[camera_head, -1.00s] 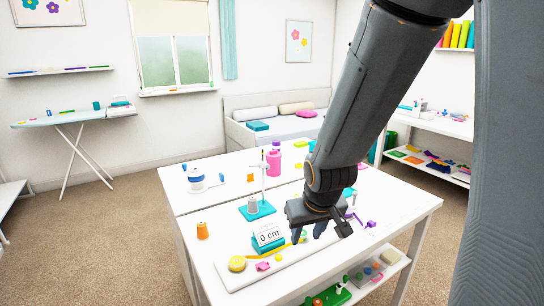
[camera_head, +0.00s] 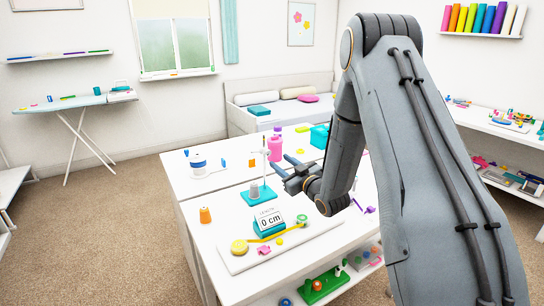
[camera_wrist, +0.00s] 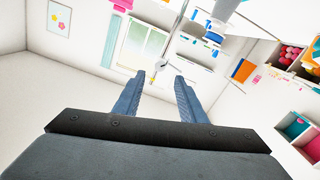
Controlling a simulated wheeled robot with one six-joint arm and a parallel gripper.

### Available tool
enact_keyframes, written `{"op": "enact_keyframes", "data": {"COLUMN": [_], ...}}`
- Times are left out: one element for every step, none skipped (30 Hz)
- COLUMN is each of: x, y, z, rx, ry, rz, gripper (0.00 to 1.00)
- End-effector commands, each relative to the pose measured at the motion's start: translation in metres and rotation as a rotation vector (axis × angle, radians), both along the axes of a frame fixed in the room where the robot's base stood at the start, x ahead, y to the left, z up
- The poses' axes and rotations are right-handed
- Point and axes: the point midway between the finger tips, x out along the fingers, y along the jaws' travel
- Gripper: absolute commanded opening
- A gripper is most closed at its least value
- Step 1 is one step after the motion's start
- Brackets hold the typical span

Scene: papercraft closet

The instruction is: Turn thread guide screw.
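The thread stand has a teal base (camera_head: 256,195), a grey spool (camera_head: 254,187) and a thin white upright post (camera_head: 265,166) with a small piece at its top. My gripper (camera_head: 283,165) is level and open, just right of the post in the head view. In the wrist view its two blue-grey fingers (camera_wrist: 160,79) are spread. A thin rod with a small metallic knob (camera_wrist: 160,64), likely the thread guide screw, shows in the gap just beyond the fingertips. I cannot tell whether the fingers touch it.
A length display (camera_head: 269,219) reading 0 cm, a yellow tape disc (camera_head: 239,247) and an orange spool (camera_head: 205,215) are on the table's near part.

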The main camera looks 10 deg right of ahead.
Motion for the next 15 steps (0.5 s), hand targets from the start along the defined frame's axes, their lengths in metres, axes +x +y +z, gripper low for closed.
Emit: {"op": "enact_keyframes", "data": {"x": [0.005, 0.009, 0.015, 0.019, 0.024, 0.03, 0.034, 0.038, 0.044, 0.048, 0.052, 0.055, 0.058, 0.061, 0.063], "y": [0.003, 0.004, 0.006, 0.008, 0.009, 0.011, 0.012, 0.014, 0.016, 0.017, 0.018, 0.019, 0.02, 0.02, 0.021], "z": [0.002, 0.002, 0.002, 0.002, 0.002, 0.002, 0.002, 0.002, 0.002, 0.002, 0.002, 0.002, 0.002, 0.002, 0.001], "rx": [0.0, 0.0, 0.0, -0.001, -0.001, -0.001, -0.001, 0.0, 0.0, 0.0, 0.0, 0.0, -0.001, -0.001, -0.001], "ry": [-0.003, -0.002, -0.003, -0.001, -0.002, -0.001, -0.002, -0.001, -0.001, -0.001, -0.001, 0.0, -0.001, 0.0, 0.001], "rz": [0.002, 0.001, 0.003, 0.003, 0.002, 0.002, 0.002, 0.001, 0.001, 0.001, 0.001, 0.001, 0.001, 0.0, 0.0], "gripper": [0.38, 0.38, 0.38, 0.38, 0.38, 0.38, 0.38, 0.38, 0.38, 0.38, 0.38, 0.38, 0.38, 0.38, 0.38]}}
